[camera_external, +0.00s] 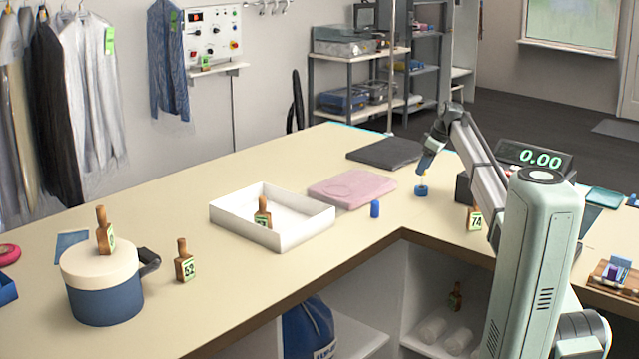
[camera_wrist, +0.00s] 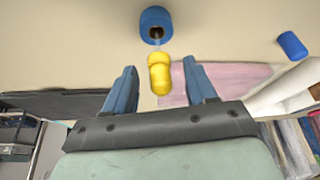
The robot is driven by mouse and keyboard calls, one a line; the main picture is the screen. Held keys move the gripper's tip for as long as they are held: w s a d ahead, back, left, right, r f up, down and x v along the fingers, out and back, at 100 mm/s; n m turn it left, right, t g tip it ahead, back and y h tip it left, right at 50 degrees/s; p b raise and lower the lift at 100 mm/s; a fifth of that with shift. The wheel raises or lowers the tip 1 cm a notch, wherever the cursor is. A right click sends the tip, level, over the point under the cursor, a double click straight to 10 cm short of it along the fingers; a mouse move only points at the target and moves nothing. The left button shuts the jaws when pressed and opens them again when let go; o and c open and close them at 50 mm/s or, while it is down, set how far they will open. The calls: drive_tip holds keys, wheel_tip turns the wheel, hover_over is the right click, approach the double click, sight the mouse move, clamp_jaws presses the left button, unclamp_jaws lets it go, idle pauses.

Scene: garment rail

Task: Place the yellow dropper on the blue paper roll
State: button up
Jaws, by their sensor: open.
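The yellow dropper (camera_wrist: 159,75) has a bulb at my end and a clear tip pointing to the hole of the blue paper roll (camera_wrist: 157,20) in the wrist view. In the external view the roll (camera_external: 421,190) stands on the counter, with a small bit of yellow just above it. I cannot tell whether the tip is inside the hole or touching it. My gripper (camera_wrist: 161,88) is open, its blue fingers apart on either side of the dropper bulb. In the external view my gripper (camera_external: 427,163) is right above the roll.
A black scale display (camera_external: 535,157) and a tagged bottle (camera_external: 474,218) stand to the right.

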drive_tip(key=v, duration=0.9)
